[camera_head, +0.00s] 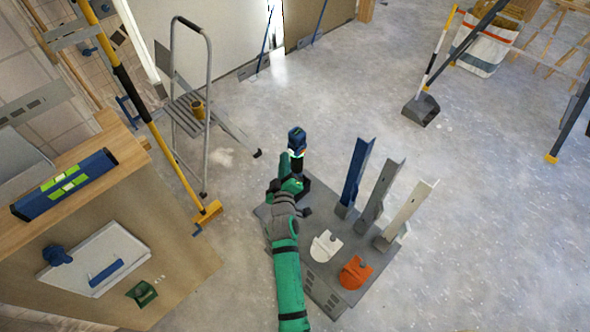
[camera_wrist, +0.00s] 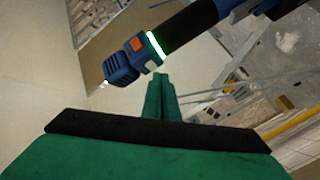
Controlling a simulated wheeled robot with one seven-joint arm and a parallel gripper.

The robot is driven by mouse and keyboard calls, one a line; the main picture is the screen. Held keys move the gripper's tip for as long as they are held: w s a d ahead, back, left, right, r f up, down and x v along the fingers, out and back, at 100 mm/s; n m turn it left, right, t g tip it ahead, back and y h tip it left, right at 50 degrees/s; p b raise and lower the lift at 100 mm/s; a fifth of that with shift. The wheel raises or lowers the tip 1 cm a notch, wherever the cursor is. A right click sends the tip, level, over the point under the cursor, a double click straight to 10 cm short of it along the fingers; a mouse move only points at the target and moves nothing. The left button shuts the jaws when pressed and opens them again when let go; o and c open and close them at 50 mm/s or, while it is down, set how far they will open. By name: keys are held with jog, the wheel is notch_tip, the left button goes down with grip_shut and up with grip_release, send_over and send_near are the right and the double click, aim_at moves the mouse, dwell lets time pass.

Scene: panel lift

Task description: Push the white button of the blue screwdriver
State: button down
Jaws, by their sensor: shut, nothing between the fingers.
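The blue screwdriver (camera_wrist: 119,68) shows in the upper middle of the wrist view. It has a blue head, a glowing pale ring (camera_wrist: 155,46), a black section and more blue body toward the upper right. A small white patch (camera_wrist: 151,66) beside the ring looks like the white button. In the head view the screwdriver's blue end (camera_head: 297,137) stands just beyond my arm. My gripper (camera_wrist: 161,78) is shut and empty. Its green fingertips are close below the ring and white patch in the picture; I cannot tell whether they touch. In the head view my arm partly hides the screwdriver.
A grey base plate (camera_head: 323,290) carries blue, grey and white upright brackets, a white piece (camera_head: 326,246) and an orange piece (camera_head: 355,272). A wooden bench (camera_head: 150,205) and a step ladder (camera_head: 190,105) stand to the left.

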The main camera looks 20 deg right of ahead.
jog(key=shift+w+d, duration=0.15)
jog(key=shift+d, duration=0.3)
dwell(0.4)
jog(key=shift+a, duration=0.55)
jog(key=s+a, duration=0.2)
jog(key=a, duration=0.3)
jog(key=shift+s+a, duration=0.2)
jog(key=shift+a, duration=0.1)
dwell(0.5)
